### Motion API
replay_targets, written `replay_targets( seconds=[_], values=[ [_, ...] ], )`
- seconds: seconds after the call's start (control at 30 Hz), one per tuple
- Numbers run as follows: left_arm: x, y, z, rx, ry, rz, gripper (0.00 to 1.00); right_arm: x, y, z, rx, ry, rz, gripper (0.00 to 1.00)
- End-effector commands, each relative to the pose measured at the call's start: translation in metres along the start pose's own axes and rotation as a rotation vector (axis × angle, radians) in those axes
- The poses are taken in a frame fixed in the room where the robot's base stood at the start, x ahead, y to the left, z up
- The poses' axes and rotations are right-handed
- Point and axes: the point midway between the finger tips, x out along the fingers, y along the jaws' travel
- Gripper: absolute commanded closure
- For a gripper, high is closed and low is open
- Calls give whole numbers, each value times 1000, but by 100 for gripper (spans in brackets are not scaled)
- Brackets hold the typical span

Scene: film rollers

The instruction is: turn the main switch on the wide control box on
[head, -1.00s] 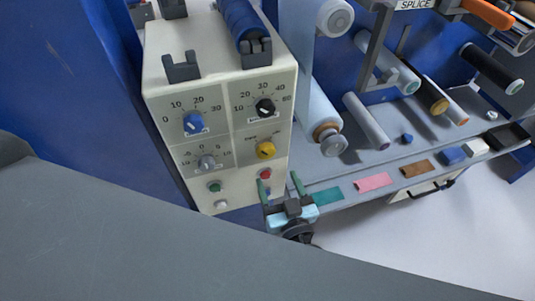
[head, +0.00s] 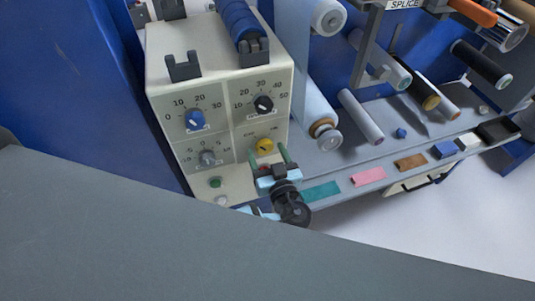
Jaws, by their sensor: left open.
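The wide control box (head: 222,108) is cream, with a front face of knobs and buttons. A yellow knob (head: 264,146), with a small label on either side, sits at its lower right; it looks like the main switch, but the labels are too small to read. My right gripper is not in view.
A blue knob (head: 194,121), a black knob (head: 264,104) and a grey knob (head: 207,157) are close by, above a green button (head: 215,183). To the right are film rollers (head: 360,117) and a grey shelf with coloured pieces. A large grey surface fills the foreground.

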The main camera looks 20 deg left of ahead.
Motion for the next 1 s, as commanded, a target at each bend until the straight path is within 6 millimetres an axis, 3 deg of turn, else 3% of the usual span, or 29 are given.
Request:
replay_targets(
  seconds=[0.03, 0.37, 0.67, 1.0],
  values=[
    [0, 0, 0, 0, 0, 0, 35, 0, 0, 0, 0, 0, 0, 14],
    [0, 0, 0, 1, 0, -1, 77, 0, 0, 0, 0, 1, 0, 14],
    [0, 0, 1, 39, -1, -2, 77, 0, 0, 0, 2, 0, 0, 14],
    [-1, 0, 1, 262, -3, -3, 77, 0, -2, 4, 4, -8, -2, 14]
  ],
)
